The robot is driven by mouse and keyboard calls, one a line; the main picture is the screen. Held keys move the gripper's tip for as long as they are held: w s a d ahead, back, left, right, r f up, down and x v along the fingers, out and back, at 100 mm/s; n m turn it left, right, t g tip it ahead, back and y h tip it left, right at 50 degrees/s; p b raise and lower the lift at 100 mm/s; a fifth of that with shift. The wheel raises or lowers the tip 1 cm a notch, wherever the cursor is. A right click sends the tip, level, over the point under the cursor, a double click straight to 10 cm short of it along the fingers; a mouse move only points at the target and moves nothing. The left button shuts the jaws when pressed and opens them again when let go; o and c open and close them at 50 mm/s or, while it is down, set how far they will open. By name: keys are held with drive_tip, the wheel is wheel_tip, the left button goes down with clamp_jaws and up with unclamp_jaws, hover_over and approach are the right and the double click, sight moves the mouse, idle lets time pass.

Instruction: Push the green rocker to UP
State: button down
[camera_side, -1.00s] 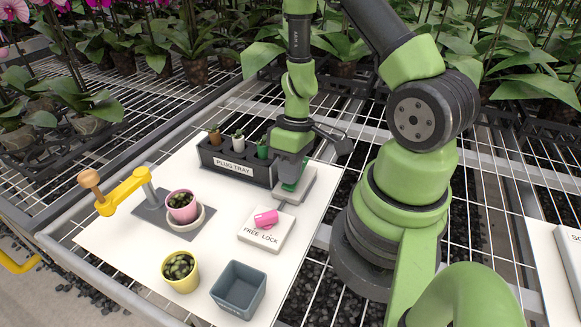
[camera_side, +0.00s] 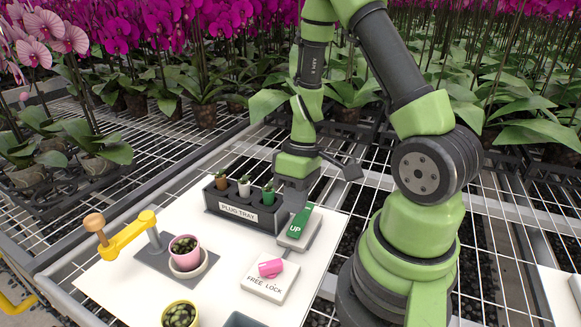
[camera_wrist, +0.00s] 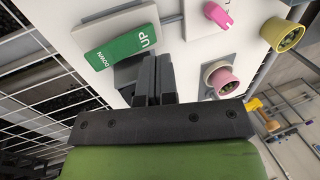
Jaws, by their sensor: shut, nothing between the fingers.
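The green rocker (camera_side: 303,215) sits on a light grey base (camera_side: 300,239) on the white board, and its UP end faces the camera in the side view. In the wrist view the rocker (camera_wrist: 117,48) shows UP at its right end and DOWN at its left end. I cannot tell for sure which end is pressed in. My gripper (camera_side: 291,205) is shut and empty, close beside the rocker and left of it in the side view. In the wrist view its fingers (camera_wrist: 153,65) are just below the UP end. Contact cannot be made out.
The plug tray (camera_side: 238,212) with small plants stands directly left of my gripper. A pink FREE/LOCK switch (camera_side: 271,268) is in front. Farther left are a pink pot (camera_side: 184,251), a yellow pot (camera_side: 180,315) and a yellow crank arm (camera_side: 125,234). White board lies bare between them.

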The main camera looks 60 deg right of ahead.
wheel_tip(320, 180, up, 10)
drive_tip(key=a, duration=0.2)
drive_tip(key=shift+a+f, duration=0.15)
drive_tip(key=shift+a, duration=0.1)
drive_tip(key=s+a+r+m+t, duration=0.2)
drive_tip(key=a+r+t, duration=0.1)
drive_tip(key=r, duration=0.3)
drive_tip(key=s+a+r+m+t+h, duration=0.1)
drive_tip(key=s+a+r+m+t, duration=0.1)
drive_tip(key=r, duration=0.5)
drive_tip(key=shift+s+a+t, duration=0.85)
drive_tip(key=shift+a+t, duration=0.05)
drive_tip(key=shift+t, duration=0.2)
